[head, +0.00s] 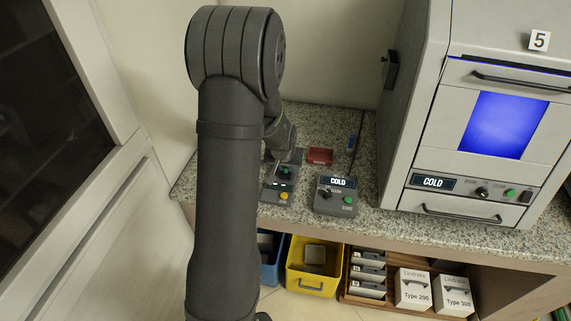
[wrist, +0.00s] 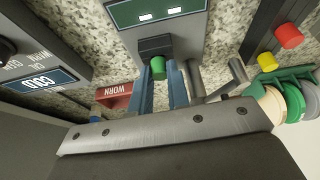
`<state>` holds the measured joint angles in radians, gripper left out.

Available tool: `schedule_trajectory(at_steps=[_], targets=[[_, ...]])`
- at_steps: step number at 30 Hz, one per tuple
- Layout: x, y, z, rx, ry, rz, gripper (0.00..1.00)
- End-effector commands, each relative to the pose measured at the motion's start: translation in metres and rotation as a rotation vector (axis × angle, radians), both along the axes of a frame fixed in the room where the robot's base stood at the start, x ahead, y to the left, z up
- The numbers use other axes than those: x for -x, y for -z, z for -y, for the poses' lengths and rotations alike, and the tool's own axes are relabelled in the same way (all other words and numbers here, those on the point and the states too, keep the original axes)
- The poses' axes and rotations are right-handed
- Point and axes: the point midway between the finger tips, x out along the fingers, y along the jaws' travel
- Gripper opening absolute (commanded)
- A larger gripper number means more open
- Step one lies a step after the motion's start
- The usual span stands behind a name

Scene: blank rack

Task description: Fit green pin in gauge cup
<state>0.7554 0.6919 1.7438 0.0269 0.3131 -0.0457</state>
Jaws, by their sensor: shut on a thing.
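The green pin (wrist: 158,70) shows in the wrist view between the blue fingertips of my gripper (wrist: 161,75), which is shut on it. The pin is right at the dark block of the gauge cup (wrist: 155,44), below the gauge's green display (wrist: 158,10). I cannot tell whether the pin is inside the cup or only against it. In the head view the gauge (head: 283,187) stands on the counter; my arm hides part of it, and the pin cannot be made out there.
A red WORN tray (wrist: 114,97) lies left of the fingers in the wrist view. Grey cylinders (wrist: 235,72), a red pin (wrist: 288,36) and a yellow pin (wrist: 267,61) are to the right. A COLD control box (head: 337,194) and a large oven-like cabinet (head: 480,130) stand right of the gauge.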

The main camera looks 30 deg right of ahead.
Motion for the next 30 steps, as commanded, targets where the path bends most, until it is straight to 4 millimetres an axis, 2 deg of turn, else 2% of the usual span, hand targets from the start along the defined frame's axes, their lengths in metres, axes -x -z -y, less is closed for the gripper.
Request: schedule_trajectory(at_steps=[2,3,6,17,23,30], targets=[[0.000,0.002,0.000,0.000,0.000,0.000,0.00],[0.000,0.002,0.000,0.000,0.000,0.000,0.24],[0.000,0.001,0.000,0.000,0.000,0.000,0.41],[0.001,-0.002,-0.001,0.001,0.000,0.001,0.41],[0.007,-0.024,-0.006,0.003,0.000,0.004,0.41],[0.019,-0.063,-0.017,0.003,0.000,0.004,0.41]])
